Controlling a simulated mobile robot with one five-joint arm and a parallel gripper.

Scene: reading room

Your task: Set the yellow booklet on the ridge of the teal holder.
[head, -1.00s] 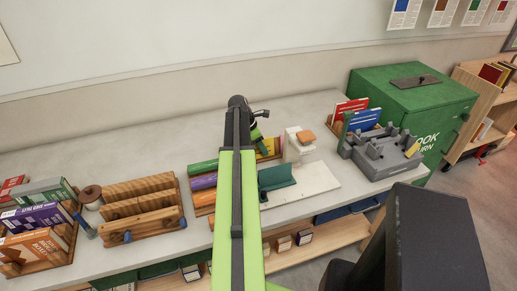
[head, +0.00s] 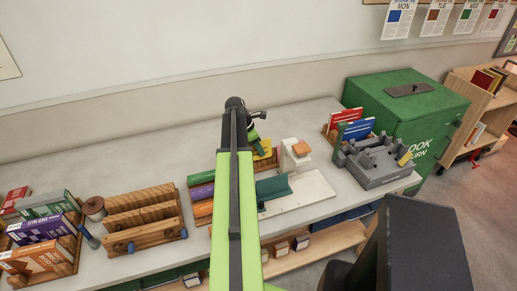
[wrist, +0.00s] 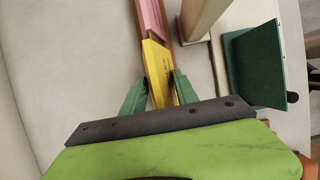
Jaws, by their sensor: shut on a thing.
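The yellow booklet (wrist: 156,58) stands between the two green fingers of my gripper (wrist: 160,80), which are shut on it in the wrist view. Its far end is beside a pink booklet (wrist: 150,18). In the head view the yellow booklet (head: 266,147) shows just right of my gripper (head: 257,146), partly covered by it. The teal holder (head: 273,187) stands on a white board, right of my arm and nearer the camera than the booklet. It also shows at the right of the wrist view (wrist: 252,62), apart from my gripper. My arm hides part of the booklet's surroundings.
A white block with an orange top (head: 297,154) stands behind the teal holder on the white board (head: 310,194). A grey fixture (head: 378,165) is farther right. Wooden racks (head: 140,215) and colored booklets fill the left. The counter behind the racks is clear.

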